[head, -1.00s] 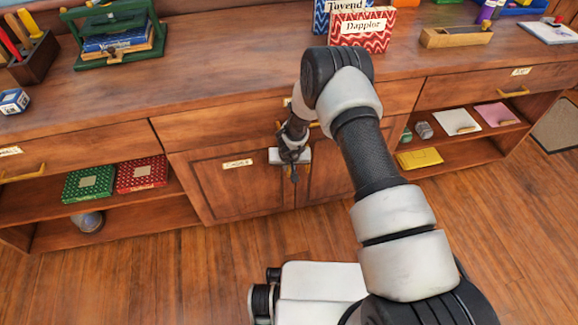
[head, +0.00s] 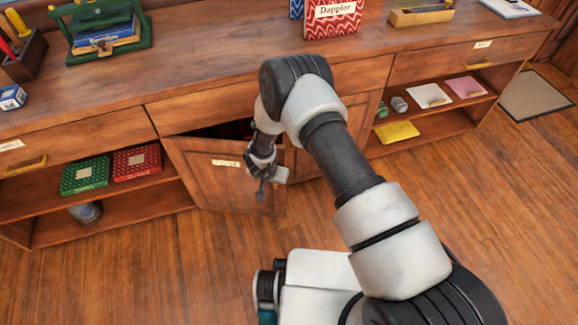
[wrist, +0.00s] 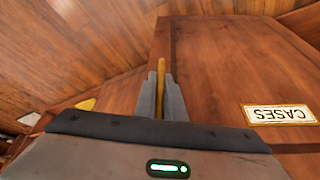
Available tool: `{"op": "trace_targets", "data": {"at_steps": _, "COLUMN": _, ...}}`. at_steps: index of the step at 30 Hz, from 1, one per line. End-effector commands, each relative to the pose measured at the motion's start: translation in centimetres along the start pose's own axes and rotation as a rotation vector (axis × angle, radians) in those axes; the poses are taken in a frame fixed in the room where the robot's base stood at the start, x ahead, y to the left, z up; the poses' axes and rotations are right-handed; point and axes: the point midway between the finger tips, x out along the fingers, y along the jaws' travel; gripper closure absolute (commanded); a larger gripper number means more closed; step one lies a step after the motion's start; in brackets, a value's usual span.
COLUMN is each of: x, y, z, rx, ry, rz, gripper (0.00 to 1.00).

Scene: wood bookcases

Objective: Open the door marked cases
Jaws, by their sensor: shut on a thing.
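The wooden cabinet door marked CASES (head: 215,183) stands partly open in the head view, its right side swung out from the cabinet. A dark gap shows above it, with something red inside. Its label (wrist: 279,114) reads upside down in the wrist view. My gripper (head: 260,190) is at the door's right side. In the wrist view my gripper (wrist: 160,97) is shut on the brass handle (wrist: 161,75), which stands between the two fingers. In the head view the handle is hidden by my gripper.
Left of the door, an open shelf (head: 150,212) holds a green box (head: 85,175) and a red box (head: 137,162). A second door (head: 355,125) is to the right, partly behind my arm. The wooden floor (head: 150,275) in front is clear.

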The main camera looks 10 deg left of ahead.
Motion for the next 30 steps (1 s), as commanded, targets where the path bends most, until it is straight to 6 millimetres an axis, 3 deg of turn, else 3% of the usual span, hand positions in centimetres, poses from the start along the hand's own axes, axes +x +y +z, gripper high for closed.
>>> {"op": "trace_targets", "data": {"at_steps": 1, "x": -0.9, "y": -0.5, "z": 1.8, "rx": 0.024, "ry": -0.007, "rz": 0.01, "gripper": 1.0}}
{"op": "trace_targets", "data": {"at_steps": 11, "x": -5.3, "y": -1.6, "z": 12.7, "rx": 0.311, "ry": -0.004, "rz": 0.126, "gripper": 1.0}}
{"op": "trace_targets", "data": {"at_steps": 21, "x": -9.1, "y": -6.4, "z": 22.9, "rx": 0.605, "ry": -0.005, "rz": 0.24, "gripper": 1.0}}
{"op": "trace_targets", "data": {"at_steps": 24, "x": -9.8, "y": -7.6, "z": 24.6, "rx": 0.659, "ry": -0.009, "rz": 0.261, "gripper": 1.0}}
{"op": "trace_targets", "data": {"at_steps": 25, "x": -10.0, "y": -7.3, "z": 24.2, "rx": 0.655, "ry": -0.007, "rz": 0.261, "gripper": 0.97}}
{"op": "trace_targets", "data": {"at_steps": 30, "x": -9.9, "y": -7.1, "z": 24.0, "rx": 0.652, "ry": -0.003, "rz": 0.263, "gripper": 0.72}}
